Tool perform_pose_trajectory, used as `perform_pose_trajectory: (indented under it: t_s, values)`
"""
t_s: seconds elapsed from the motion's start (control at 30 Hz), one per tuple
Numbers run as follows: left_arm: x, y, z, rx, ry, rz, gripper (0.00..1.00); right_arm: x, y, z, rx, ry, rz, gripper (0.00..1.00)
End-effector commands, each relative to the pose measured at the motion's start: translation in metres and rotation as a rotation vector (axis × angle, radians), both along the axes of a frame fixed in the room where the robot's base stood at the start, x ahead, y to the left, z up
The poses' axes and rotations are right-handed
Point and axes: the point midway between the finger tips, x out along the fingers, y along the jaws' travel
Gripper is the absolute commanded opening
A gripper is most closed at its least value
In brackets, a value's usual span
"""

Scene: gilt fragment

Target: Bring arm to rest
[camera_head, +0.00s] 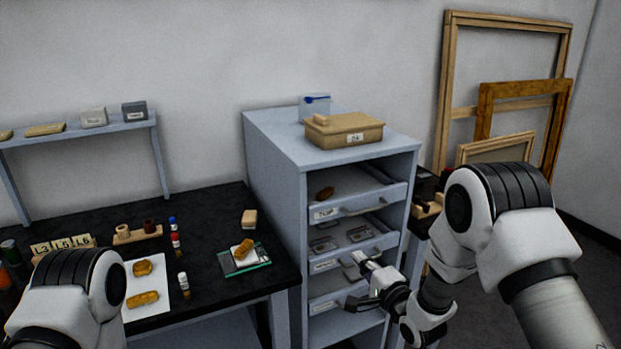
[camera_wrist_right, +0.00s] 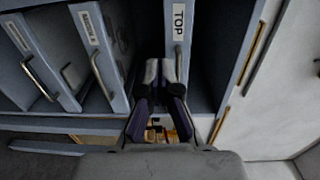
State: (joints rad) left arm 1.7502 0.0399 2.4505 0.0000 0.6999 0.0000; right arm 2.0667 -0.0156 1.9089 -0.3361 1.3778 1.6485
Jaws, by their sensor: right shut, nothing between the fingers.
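My right gripper (camera_head: 360,265) is in front of the blue-grey drawer cabinet (camera_head: 272,150), beside the lower drawers in the head view. It is shut and empty. In the right wrist view its fingers (camera_wrist_right: 163,75) are together, near the handle of the drawer labelled TOP (camera_wrist_right: 179,30); I cannot tell whether they touch it. The top drawer (camera_head: 365,203) is pulled partly out, with a brown fragment (camera_head: 325,193) inside. Of my left arm only a rounded joint shows at the lower left; its gripper is out of view.
A lidded tan box (camera_head: 345,133) stands on the cabinet. Wooden frames (camera_head: 448,90) lean at the right wall.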

Motion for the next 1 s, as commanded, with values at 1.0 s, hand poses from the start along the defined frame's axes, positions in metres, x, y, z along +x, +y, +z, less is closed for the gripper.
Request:
perform_pose_trajectory:
  t_s: [1.0]
  values:
    - [0.0, 0.0, 0.0, 0.0, 0.0, 0.0, 0.54, -0.422, -0.079, -0.269, -1.293, 0.942, 0.952, 0.0]
